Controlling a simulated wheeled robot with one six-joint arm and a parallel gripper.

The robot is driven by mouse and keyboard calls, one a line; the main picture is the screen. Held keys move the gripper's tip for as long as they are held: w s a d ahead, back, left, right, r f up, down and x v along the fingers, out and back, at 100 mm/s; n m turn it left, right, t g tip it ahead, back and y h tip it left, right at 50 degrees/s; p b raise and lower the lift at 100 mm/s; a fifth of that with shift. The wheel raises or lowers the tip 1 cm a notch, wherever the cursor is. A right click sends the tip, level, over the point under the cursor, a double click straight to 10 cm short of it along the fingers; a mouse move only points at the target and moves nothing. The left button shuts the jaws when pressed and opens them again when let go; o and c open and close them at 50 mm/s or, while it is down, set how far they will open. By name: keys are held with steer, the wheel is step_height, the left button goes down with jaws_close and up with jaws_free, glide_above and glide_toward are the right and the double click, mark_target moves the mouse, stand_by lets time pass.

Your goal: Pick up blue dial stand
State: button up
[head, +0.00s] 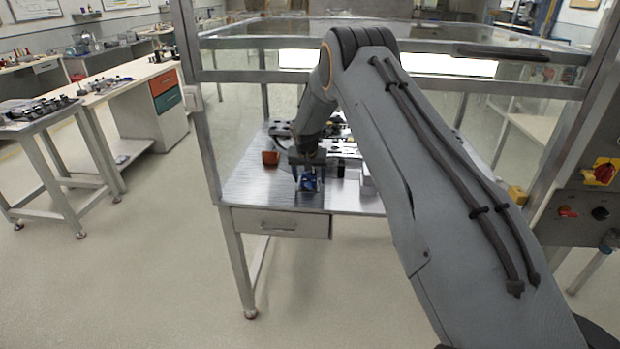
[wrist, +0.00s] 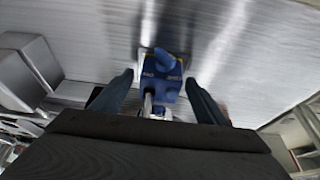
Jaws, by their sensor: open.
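The blue dial stand (wrist: 162,75) is in the wrist view, just past my gripper's fingertips and between their lines. It is a blue block with pale lettering, a rounded blue knob on top and a pale base edge; a silvery part shows below it. In the head view the blue dial stand (head: 309,184) sits near the front edge of the metal table, partly hidden by my gripper. My gripper (wrist: 158,80) is open, one finger on each side of the stand, with gaps visible. In the head view my gripper (head: 308,180) points down at the stand.
The metal table (head: 245,190) has a drawer (head: 280,223) under its front edge. Metal frame posts (head: 196,100) flank the table.

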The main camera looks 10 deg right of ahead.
steer(key=shift+f, duration=0.1)
jaws_close()
steer(key=shift+w+r, duration=0.15)
steer(key=shift+r, duration=0.05)
steer(key=shift+r, duration=0.1)
